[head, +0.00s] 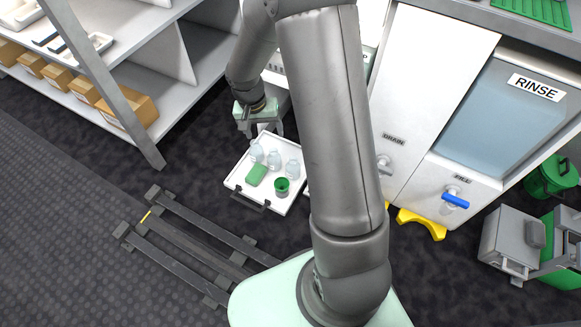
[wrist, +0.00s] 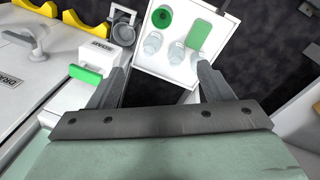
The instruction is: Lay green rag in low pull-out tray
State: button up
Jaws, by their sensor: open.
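The low white pull-out tray (head: 240,181) is out over the dark floor and also shows at the top of the wrist view (wrist: 149,70). A flat green piece that looks like the green rag (head: 257,174) lies in it, beside the bottles, and also shows in the wrist view (wrist: 199,33). My gripper (head: 262,131) is open and empty. It is above the back edge of the tray, apart from the rag. In the wrist view its fingers (wrist: 163,80) are spread, with the tray's near edge and dark floor between and beyond them.
Several clear bottles (head: 274,159) and a green cup (head: 281,186) stand in the tray. A dark handle (head: 249,203) is on its front. White cabinets with taps (head: 455,198) stand to the right, a shelf with cardboard boxes (head: 131,105) to the left. Floor rails (head: 190,240) run in front.

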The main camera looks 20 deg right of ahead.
jog(key=s+r+n, duration=0.1)
jog(key=s+r, duration=0.3)
jog(key=s, duration=0.3)
jog(key=s+a+r+n+y, duration=0.1)
jog(key=s+r+n, duration=0.1)
jog(key=s+r, duration=0.3)
jog(key=s+r+n, duration=0.2)
jog(key=s+r, duration=0.2)
jog(key=s, duration=0.7)
jog(key=shift+s+a+r+y, duration=0.2)
jog(key=shift+a+r+y, duration=0.1)
jog(key=shift+y, duration=0.1)
